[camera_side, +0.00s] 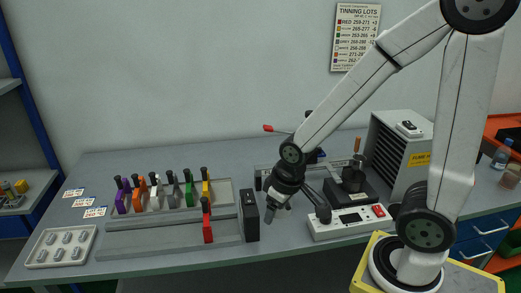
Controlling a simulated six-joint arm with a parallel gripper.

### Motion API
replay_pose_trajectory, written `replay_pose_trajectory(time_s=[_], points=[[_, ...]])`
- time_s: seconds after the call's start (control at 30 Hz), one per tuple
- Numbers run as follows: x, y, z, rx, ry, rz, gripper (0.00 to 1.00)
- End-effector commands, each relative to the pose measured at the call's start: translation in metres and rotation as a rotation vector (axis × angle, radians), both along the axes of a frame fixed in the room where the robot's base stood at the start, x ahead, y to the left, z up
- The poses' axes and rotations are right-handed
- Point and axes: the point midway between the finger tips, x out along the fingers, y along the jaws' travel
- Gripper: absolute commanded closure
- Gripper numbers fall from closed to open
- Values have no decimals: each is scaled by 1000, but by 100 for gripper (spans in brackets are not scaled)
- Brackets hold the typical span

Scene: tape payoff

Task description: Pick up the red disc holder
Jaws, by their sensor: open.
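The red disc holder (207,228) stands upright in the front grey rail, with a black knob on its top. It stands apart from the row of other holders behind it. My gripper (272,215) is to the right of the red holder, beyond the black box, and points downward. Its jaws are open and small in this view, and I see nothing between them. It does not touch the red holder.
A black box (250,215) stands between the red holder and my gripper. Several coloured holders, such as a green one (189,193), fill the rear rack. A white tray (62,247) lies at left. A white instrument (347,221) stands at right.

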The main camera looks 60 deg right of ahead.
Motion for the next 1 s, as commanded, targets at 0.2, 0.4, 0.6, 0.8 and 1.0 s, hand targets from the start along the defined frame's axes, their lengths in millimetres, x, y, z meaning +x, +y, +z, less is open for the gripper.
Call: replay_pose_trajectory(time_s=[0.2,0.4,0.6,0.8,1.0], points=[[18,0,3,-18,17,102,28],[51,1,7,-47,48,313,28],[89,3,10,-69,79,571,28],[125,6,12,-79,96,834,28],[159,8,12,-78,100,1102,28]])
